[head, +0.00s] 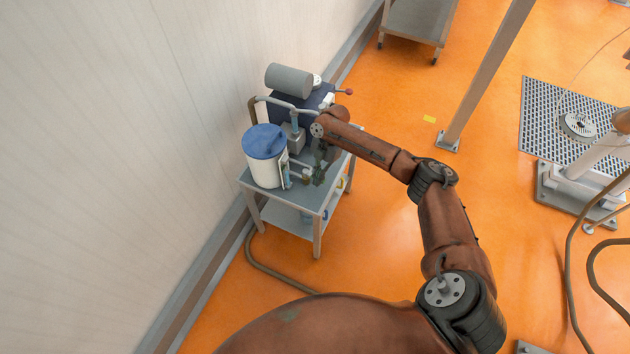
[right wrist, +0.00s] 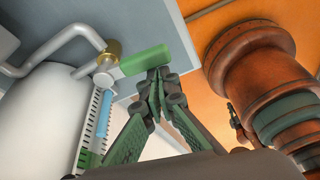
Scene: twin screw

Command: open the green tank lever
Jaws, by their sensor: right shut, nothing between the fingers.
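The green lever (right wrist: 146,60) shows in the right wrist view as a short flat bar, reaching right from a grey valve (right wrist: 104,75) with a brass collar beside the white tank (right wrist: 38,115). My right gripper (right wrist: 158,76) is shut and empty, its tips close to the lever's free end; I cannot tell whether they touch. In the head view the white tank (head: 263,172) with its blue lid (head: 264,141) stands on a small grey table, and my right gripper (head: 318,168) is just right of it. The lever is too small to make out there. My left gripper is not in view.
A grey motor (head: 289,80) and pipes crowd the back of the table (head: 284,203). A red-knobbed handle (head: 347,91) sticks out at the back right. A wall stands close on the left. Orange floor (head: 385,220) is open to the right.

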